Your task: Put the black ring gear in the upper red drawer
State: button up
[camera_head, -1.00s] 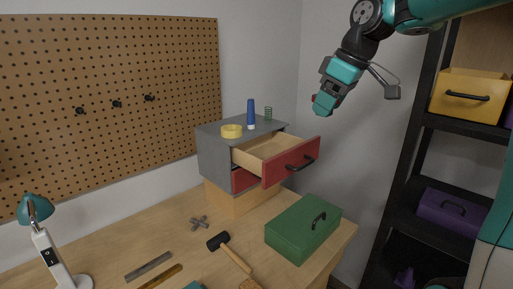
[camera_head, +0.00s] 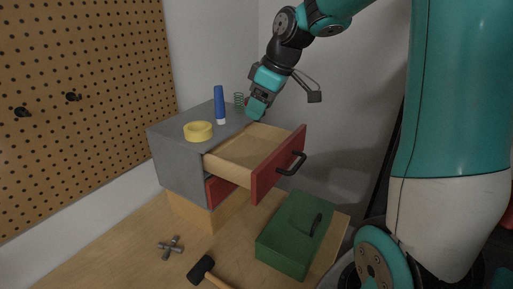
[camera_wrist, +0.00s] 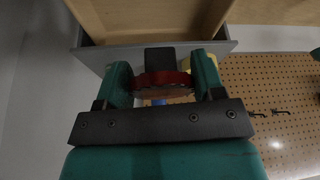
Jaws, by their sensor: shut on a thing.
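My gripper (camera_head: 256,112) is above the back of the grey cabinet, behind the open upper drawer. In the wrist view its fingers (camera_wrist: 163,84) are shut on a dark red, curved piece (camera_wrist: 163,78), seen nearly edge-on. A dark block (camera_wrist: 160,58) shows just beyond it; I cannot tell what it is. No clearly black ring gear can be made out. The upper red drawer (camera_head: 278,168) is pulled out, with a black handle and a bare wooden inside, which also shows in the wrist view (camera_wrist: 150,18).
The lower red drawer (camera_head: 219,190) is nearly shut. A green box (camera_head: 292,238) and a hammer (camera_head: 203,268) are on the bench.

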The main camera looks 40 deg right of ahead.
aim_at(256, 158)
notch_tip(256, 158, down, 12)
jog(key=shift+s+r+p, duration=0.1)
jog(key=shift+p, duration=0.75)
jog(key=shift+f, duration=0.2)
jog(key=o, duration=1)
jog(key=shift+r, duration=0.15)
